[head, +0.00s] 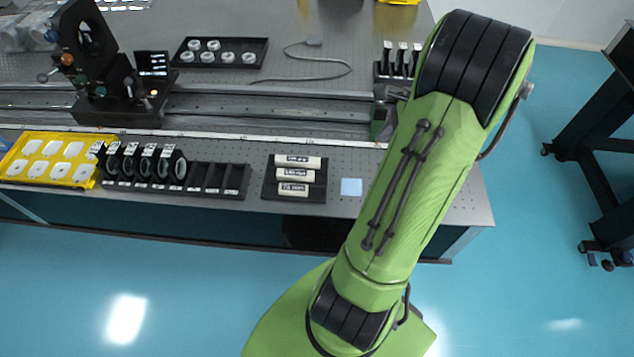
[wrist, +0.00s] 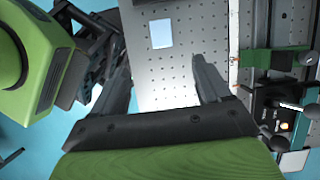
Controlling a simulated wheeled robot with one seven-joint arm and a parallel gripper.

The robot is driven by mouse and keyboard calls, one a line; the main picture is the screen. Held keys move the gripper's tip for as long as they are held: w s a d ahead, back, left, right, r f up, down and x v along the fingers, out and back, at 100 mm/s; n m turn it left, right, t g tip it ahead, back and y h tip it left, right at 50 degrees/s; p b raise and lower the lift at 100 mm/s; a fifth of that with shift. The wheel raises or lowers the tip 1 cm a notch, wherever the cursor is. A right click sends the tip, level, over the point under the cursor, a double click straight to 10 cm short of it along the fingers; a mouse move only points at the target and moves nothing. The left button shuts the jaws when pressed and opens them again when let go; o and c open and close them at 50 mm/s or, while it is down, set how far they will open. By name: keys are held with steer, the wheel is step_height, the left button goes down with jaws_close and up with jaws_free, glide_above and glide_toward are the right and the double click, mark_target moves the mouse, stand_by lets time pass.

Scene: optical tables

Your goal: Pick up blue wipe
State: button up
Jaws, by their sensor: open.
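The blue wipe (head: 351,187) is a small pale-blue square lying flat on the perforated optical table (head: 410,208), near its front edge and left of my arm in the head view. In the wrist view the wipe (wrist: 161,33) lies on the table ahead of my gripper, beyond the fingertips. My gripper (wrist: 165,78) is open, with its two dark fingers spread and nothing between them but the table surface behind. The gripper does not show in the head view. The wipe is apart from the fingers.
Further left are a black rack of round mounts (head: 140,167) and a yellow tray (head: 82,177). A metal rail (head: 270,106) runs behind. Bare table surrounds the wipe's right side.

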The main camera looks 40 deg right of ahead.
steer(key=b, duration=0.4)
glide_above(352, 185)
steer(key=s+d, duration=0.2)
steer(key=shift+m, duration=0.3)
steer(key=f, duration=1)
steer(key=shift+a+f, duration=0.15)
steer(key=shift+a, duration=0.05)
steer(key=b+x, duration=0.2)
steer(key=x, duration=0.3)
steer(key=shift+w+f, duration=0.1)
steer(key=shift+w, duration=0.05)
steer(key=shift+c, duration=0.2)
steer(key=c, duration=1.2)
steer(key=shift+o, duration=0.2)
step_height(352, 185, up, 10)
steer(key=p, duration=0.3)
steer(key=shift+p, duration=0.3)
